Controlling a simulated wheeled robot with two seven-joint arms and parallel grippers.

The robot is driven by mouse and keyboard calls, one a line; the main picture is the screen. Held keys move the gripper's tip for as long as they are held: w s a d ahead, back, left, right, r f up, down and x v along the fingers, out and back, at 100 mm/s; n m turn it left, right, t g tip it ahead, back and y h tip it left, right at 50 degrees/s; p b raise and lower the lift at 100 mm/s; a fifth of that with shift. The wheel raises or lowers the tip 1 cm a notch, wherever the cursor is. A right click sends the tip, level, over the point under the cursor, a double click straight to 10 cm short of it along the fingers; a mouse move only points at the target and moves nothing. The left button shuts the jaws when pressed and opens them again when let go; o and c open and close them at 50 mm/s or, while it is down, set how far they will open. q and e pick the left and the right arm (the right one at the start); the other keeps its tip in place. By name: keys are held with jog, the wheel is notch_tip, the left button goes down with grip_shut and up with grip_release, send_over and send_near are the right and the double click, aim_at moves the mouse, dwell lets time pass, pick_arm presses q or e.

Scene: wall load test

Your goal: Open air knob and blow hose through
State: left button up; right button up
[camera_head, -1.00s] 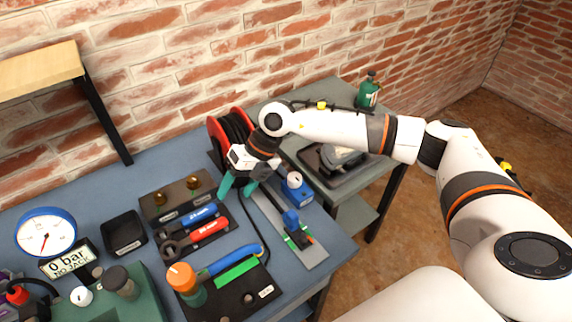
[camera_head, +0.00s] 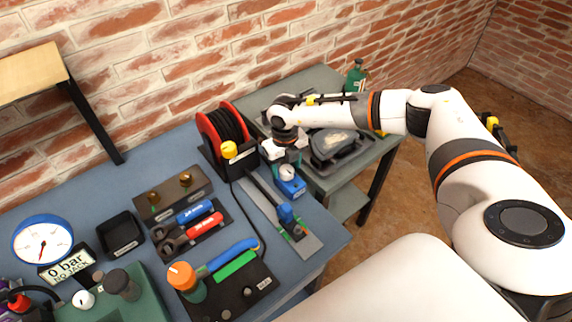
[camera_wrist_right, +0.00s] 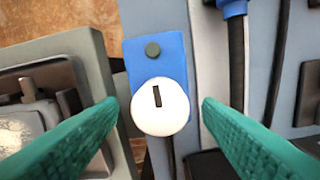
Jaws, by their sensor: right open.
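The white round knob (camera_head: 287,172) sits on a blue block (camera_head: 291,188) near the right edge of the blue bench. In the right wrist view, the knob (camera_wrist_right: 160,106) carries a short black mark, nearly vertical. My right gripper (camera_head: 284,158) is over this block. Its open teal fingers (camera_wrist_right: 160,112) stand on either side of the knob, with visible gaps; I cannot tell their height over it. Black hose is wound on a red reel (camera_head: 208,127). A thin black hose runs from near the reel down the bench. My left gripper is out of view.
A grey side table (camera_head: 375,160) with a dark tray adjoins on the right. A grey rail (camera_head: 258,197) with a blue part (camera_head: 285,213) lies beside the blue block.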

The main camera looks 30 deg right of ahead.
jog(key=shift+f, duration=0.7)
jog(key=c, duration=1)
